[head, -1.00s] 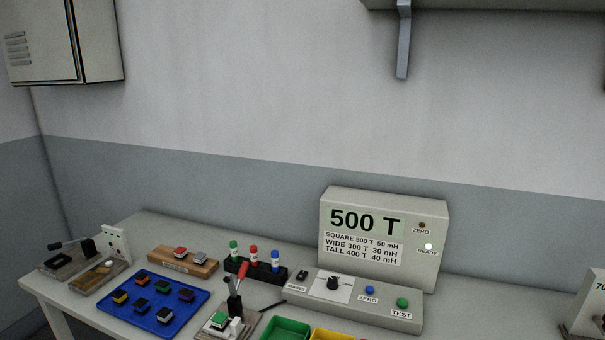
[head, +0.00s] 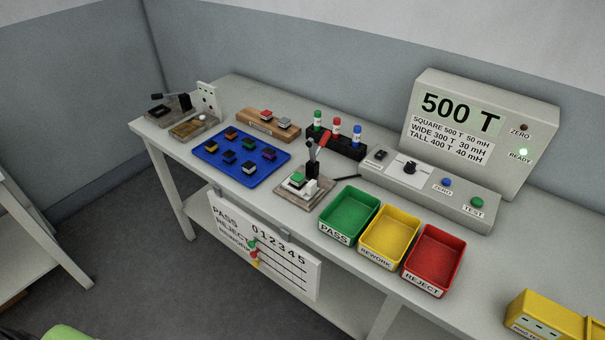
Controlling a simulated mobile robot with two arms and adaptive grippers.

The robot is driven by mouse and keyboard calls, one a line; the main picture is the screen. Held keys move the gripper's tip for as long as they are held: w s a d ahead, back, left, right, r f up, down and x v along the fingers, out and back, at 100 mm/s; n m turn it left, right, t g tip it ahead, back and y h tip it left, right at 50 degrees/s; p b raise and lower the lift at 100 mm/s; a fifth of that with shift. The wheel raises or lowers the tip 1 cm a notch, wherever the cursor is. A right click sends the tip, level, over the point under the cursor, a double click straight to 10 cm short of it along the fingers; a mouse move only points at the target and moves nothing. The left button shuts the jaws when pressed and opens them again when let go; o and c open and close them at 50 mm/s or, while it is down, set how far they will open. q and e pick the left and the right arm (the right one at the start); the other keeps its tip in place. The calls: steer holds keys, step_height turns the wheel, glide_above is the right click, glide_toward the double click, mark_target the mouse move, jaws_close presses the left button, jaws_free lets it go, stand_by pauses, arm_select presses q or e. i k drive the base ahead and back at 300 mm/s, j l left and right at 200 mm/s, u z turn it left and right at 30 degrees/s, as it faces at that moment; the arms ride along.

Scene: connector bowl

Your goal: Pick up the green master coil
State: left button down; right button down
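A small block with a green top (head: 298,178) sits in a clamp fixture (head: 290,195) with a red-handled lever, at the middle of the bench; it looks like the green master coil. A wooden block (head: 258,128) behind the blue tray holds a red-topped piece (head: 275,114) and a grey-topped piece (head: 284,121). Its label is too small to read. Neither of my grippers is in view.
A blue tray (head: 216,157) holds several dark coils. Green (head: 325,229), yellow (head: 364,243) and red (head: 408,270) bins line the front edge. A rack (head: 350,149) of three capped bottles and the tester (head: 530,104) stand behind. A light green object (head: 66,333) shows at bottom left.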

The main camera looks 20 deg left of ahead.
mark_target(297, 180)
steer(key=k+l+u, duration=0.1)
steer(key=l+u, duration=0.3)
steer(key=k+l+u, duration=0.1)
steer(key=l+u, duration=0.3)
steer(key=k+l+u, duration=0.2)
steer(key=l+u, duration=0.2)
steer(key=l, duration=0.05)
